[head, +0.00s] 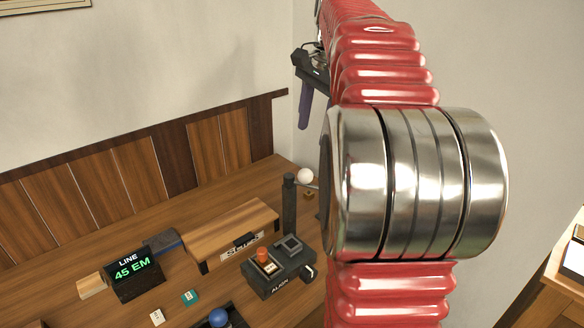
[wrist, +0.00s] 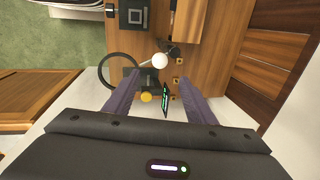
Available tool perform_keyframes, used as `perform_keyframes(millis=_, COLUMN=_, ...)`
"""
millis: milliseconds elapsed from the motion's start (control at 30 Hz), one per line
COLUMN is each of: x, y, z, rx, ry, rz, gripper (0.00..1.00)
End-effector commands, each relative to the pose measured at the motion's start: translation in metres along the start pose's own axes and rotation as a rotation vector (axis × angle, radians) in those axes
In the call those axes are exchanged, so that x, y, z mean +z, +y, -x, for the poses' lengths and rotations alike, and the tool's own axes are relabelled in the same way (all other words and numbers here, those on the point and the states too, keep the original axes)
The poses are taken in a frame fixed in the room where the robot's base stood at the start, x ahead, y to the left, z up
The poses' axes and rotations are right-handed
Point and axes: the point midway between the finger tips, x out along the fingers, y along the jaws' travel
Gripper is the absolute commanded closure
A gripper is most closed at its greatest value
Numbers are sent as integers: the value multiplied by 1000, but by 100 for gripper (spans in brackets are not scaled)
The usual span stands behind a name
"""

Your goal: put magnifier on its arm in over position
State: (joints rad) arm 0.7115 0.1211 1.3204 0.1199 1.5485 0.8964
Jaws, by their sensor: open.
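The magnifier shows in the wrist view as a dark round ring (wrist: 99,70), left of the fingers, with a white ball (wrist: 160,60) at its right side. In the head view the white ball (head: 305,176) sits beside a dark upright post (head: 289,205); most of the ring is hidden behind my arm. My gripper (wrist: 158,82) is open and empty, its two purple fingers apart above the desk. The white ball appears between and beyond the fingertips. In the head view my gripper (head: 305,108) is high above the post, partly hidden by my arm.
The desk holds a dark ALIGN block (head: 278,270) with an orange piece (head: 265,256), a wooden STYLUS-like labelled rack (head: 232,232), a LINE display (head: 133,274) and a blue ball (head: 218,317). A yellow knob (wrist: 146,97) lies near the ring. A panelled wall stands behind.

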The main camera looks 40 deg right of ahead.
Motion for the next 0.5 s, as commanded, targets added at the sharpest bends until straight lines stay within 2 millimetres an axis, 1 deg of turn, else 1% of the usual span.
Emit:
perform_keyframes(millis=67, x=-2, y=0, z=0, rx=1, ry=-1, rz=-8, gripper=50)
perform_keyframes(millis=367, x=-2, y=0, z=-1, rx=1, ry=-1, rz=-6, gripper=50)
perform_keyframes(millis=500, x=-1, y=0, z=-7, rx=1, ry=-1, rz=-6, gripper=50)
